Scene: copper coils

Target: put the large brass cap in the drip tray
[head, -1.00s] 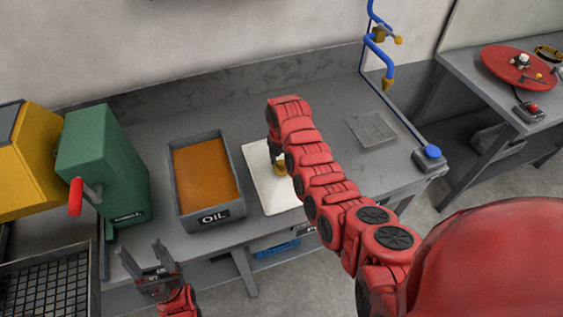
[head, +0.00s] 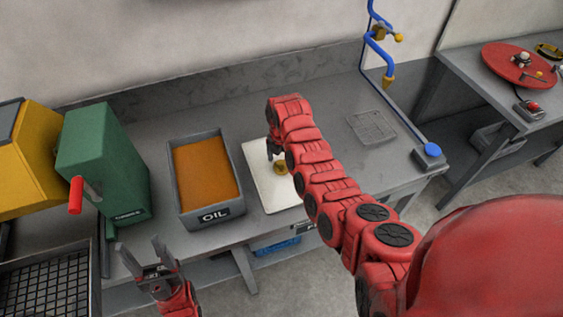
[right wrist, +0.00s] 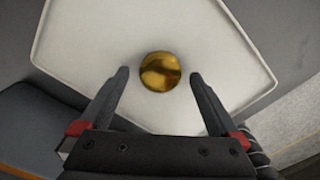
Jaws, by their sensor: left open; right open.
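My right gripper (head: 273,152) is open and empty above the tray. Its fingertips (right wrist: 159,75) appear on either side of the cap with gaps to both. My left gripper (head: 139,246) is open and empty in front of the bench edge. My right arm hides part of the tray.
The grey oil bath (head: 182,203) stands left of the tray. A green machine (head: 100,165) with a red handle is further left.

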